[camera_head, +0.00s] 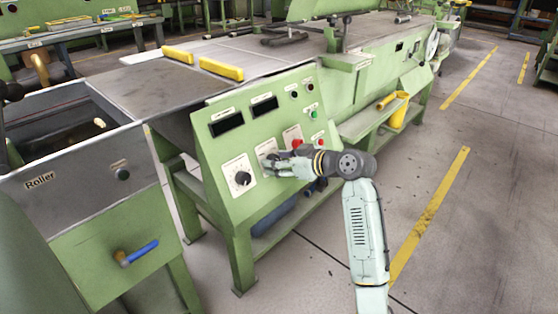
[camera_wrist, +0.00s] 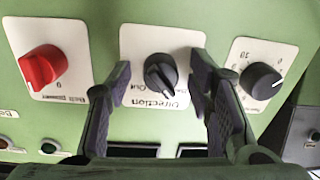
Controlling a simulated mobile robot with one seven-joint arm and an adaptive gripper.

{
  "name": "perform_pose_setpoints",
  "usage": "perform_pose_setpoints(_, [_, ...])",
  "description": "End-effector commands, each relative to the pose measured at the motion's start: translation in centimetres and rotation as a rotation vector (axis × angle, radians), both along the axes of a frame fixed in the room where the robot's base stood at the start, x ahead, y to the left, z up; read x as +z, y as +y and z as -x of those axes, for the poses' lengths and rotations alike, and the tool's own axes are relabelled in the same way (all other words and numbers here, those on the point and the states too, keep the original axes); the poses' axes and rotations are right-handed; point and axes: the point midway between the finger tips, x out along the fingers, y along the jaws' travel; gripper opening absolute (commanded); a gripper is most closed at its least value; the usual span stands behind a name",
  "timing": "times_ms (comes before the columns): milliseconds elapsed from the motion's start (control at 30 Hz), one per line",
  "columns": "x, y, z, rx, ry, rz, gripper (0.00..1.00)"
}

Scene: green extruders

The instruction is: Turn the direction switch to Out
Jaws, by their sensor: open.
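The direction switch (camera_wrist: 161,74) is a black round knob on a white plate in the wrist view, with a pale mark toward the picture's lower right. The plate reads "Direction" upside down, with an "Out" label at the knob's lower left. Another label at the right is partly hidden by a finger. My gripper (camera_wrist: 160,68) is open, with one finger on each side of the knob and visible gaps between. In the head view my gripper (camera_head: 272,161) is at the green panel, covering most of the switch and part of its plate (camera_head: 264,149).
In the wrist view a red knob (camera_wrist: 43,68) sits left of the switch and a black numbered dial (camera_wrist: 260,81) sits right, close to the fingers. Push buttons (camera_head: 314,114) and dark displays (camera_head: 226,124) are above on the sloped panel. The floor at right is clear.

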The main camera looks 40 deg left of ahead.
Motion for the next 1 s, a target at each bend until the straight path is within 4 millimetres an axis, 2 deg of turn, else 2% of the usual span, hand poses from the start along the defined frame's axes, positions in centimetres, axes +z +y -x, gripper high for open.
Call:
perform_pose_setpoints(100, [0.01, -0.01, 0.01, 0.000, 0.000, 0.000, 0.46])
perform_pose_setpoints(800, [0.04, -0.03, 0.02, 0.000, 0.000, 0.000, 0.00])
perform_pose_setpoints(1000, [0.09, -0.02, 0.03, -0.004, 0.012, -0.001, 0.00])
